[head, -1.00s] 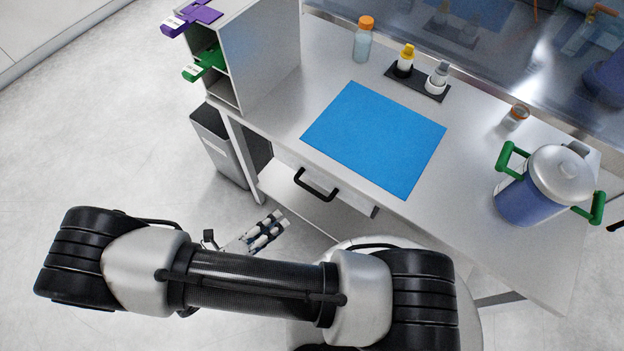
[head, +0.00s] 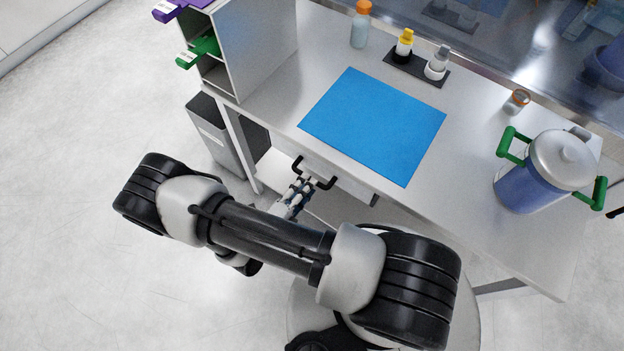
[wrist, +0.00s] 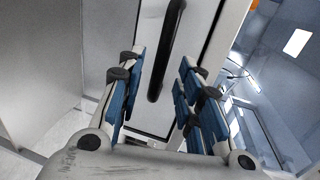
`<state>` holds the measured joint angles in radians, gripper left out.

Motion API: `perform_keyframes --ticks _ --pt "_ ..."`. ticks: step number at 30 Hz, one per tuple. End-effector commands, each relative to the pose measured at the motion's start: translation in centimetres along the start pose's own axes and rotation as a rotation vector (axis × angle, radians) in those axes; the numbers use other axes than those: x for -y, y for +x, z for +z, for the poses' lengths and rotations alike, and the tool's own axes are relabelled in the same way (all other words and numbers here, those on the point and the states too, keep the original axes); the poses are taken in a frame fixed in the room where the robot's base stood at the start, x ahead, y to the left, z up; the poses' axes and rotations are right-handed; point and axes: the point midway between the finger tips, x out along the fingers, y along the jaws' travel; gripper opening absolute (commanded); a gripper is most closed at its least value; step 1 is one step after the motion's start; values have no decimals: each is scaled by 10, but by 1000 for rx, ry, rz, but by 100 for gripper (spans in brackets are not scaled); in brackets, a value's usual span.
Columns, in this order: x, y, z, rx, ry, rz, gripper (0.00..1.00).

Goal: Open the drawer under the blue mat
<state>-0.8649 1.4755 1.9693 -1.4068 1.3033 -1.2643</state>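The blue mat (head: 373,125) lies flat on the bench top. The drawer (head: 345,183) is under the bench edge in front of it and looks shut. Its black bar handle (head: 314,174) shows in the head view, partly behind my fingertips. My gripper (head: 303,184) is at the handle, its fingers pointing toward the drawer front. In the wrist view, my gripper (wrist: 160,80) is open, with blue-padded fingers on either side of the handle (wrist: 168,45). The handle runs lengthwise between the fingers, and I see no finger closed on it.
A grey shelf unit (head: 258,50) stands at the bench's left end, above a grey bin (head: 216,135). Bottles stand along the back, and a blue pot with green handles (head: 545,175) is at the right. The floor at left is clear.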

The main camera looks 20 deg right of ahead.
Motion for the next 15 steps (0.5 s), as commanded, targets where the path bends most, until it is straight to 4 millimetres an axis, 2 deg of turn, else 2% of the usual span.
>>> perform_keyframes --ticks 1,6,15 --pt "-1 11 -2 -6 1 0 33" --pt "-1 31 0 -2 1 0 33" --pt "0 40 0 1 1 1 33"
